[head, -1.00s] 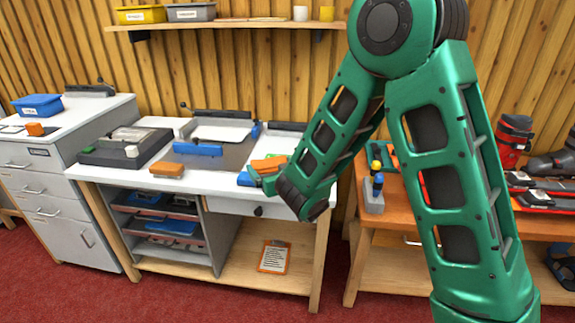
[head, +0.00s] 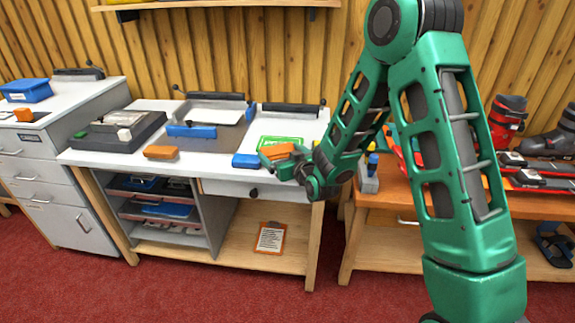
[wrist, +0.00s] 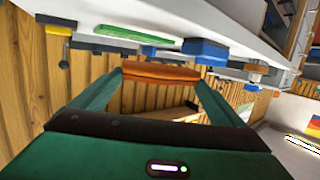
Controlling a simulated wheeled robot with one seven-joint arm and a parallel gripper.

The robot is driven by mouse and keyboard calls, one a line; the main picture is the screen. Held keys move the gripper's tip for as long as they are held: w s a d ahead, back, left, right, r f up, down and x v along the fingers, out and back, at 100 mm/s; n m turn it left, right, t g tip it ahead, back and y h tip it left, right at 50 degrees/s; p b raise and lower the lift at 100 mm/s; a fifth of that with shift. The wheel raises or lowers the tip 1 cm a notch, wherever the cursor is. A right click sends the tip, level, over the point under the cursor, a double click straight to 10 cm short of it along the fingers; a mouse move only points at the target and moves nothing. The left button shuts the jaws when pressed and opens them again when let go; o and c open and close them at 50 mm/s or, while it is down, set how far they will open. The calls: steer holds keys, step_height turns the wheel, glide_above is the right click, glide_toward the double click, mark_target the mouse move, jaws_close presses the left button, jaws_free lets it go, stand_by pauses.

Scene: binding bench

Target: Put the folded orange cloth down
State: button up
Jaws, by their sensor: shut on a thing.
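The folded orange cloth (head: 279,148) is between the fingers of my green gripper (head: 272,156), above the right part of the white bench top. In the wrist view the cloth (wrist: 160,72) spans the gap between both fingertips. My gripper is shut on it. Whether the cloth touches the bench top is unclear. A flat green-edged piece (head: 281,140) lies just behind the cloth and is partly hidden by it; a green piece (wrist: 135,34) also shows in the wrist view.
A blue block (head: 246,160) lies close to the left of my gripper. Another orange piece (head: 161,152) lies near the bench's front edge. A dark-handled bar (head: 291,108) stands at the back. The orange side table (head: 385,194) with ski boots is to the right.

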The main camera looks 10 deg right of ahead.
steer(key=shift+w+d+f, duration=0.4)
steer(key=shift+d, duration=0.15)
steer(key=shift+w+d+f, duration=0.35)
steer(key=shift+d, duration=0.15)
steer(key=shift+f, duration=2)
steer(key=o, duration=0.7)
steer(key=shift+a, duration=0.1)
